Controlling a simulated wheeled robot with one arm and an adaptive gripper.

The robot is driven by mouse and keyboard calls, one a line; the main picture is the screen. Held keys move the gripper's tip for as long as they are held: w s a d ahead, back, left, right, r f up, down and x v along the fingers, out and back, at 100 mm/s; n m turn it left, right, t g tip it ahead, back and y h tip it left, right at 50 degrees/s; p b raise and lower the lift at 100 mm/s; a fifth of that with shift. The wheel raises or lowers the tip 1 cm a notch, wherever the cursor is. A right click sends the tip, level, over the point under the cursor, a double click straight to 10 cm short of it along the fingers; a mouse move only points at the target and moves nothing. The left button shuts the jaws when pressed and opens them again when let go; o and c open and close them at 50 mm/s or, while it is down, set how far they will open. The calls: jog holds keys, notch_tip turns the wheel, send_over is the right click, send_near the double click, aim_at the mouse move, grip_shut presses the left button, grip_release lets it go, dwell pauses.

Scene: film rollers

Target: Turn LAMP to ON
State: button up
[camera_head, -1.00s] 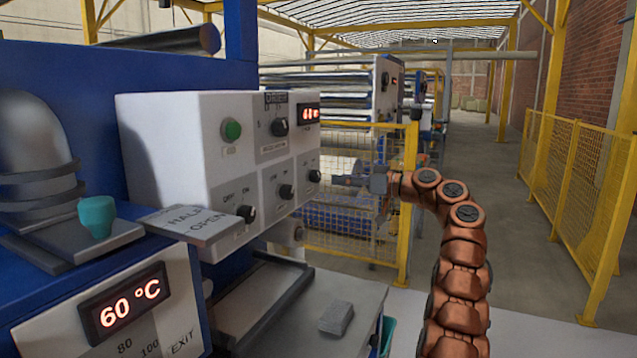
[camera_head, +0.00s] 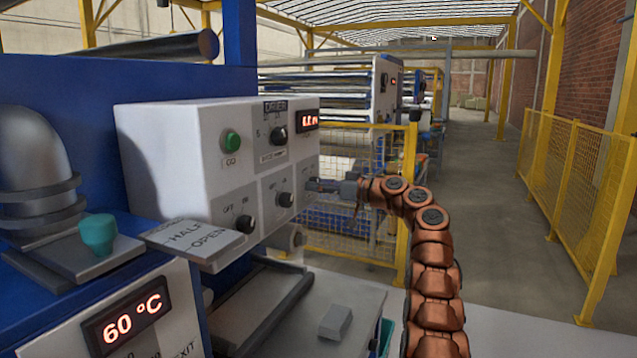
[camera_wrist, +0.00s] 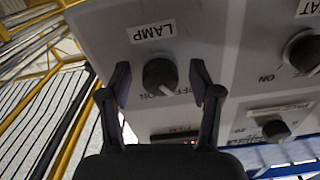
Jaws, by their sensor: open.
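The LAMP knob (camera_wrist: 160,75) is a round black knob on the grey panel, under a white LAMP label (camera_wrist: 152,31) in the wrist view. A light pointer mark shows at its lower right edge. ON and OFF markings lie just below it, partly covered. My gripper (camera_wrist: 160,82) is open, with one finger on each side of the knob; I cannot tell whether either finger touches it. In the head view my gripper (camera_head: 318,186) is at the right end of the control box (camera_head: 165,155), and it hides the LAMP knob.
A neighbouring black knob (camera_wrist: 302,50) stands to the right in the wrist view. A green button (camera_head: 231,141) and the DRIER knob (camera_head: 278,135) are higher on the box. A HALF OPEN plate (camera_head: 195,240) juts out below. A yellow fence (camera_head: 410,200) stands behind my gripper.

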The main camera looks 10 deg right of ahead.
jog(key=c, duration=1.1)
jog(key=shift+c, duration=0.2)
jog(key=shift+m, duration=0.4)
jog(key=m, duration=0.2)
jog(key=shift+s+r+m, duration=0.1)
jog(key=shift+m, duration=0.3)
jog(key=m+p, duration=0.2)
jog(key=m, duration=0.1)
jog(key=shift+a+r+m, duration=0.1)
jog(key=shift+r+m, duration=0.1)
jog(key=shift+m, duration=0.1)
jog(key=m+p, duration=0.2)
jog(key=m, duration=0.1)
jog(key=shift+f+m+p, duration=0.15)
jog(key=shift+m+p, duration=0.5)
jog(key=shift+m, duration=0.15)
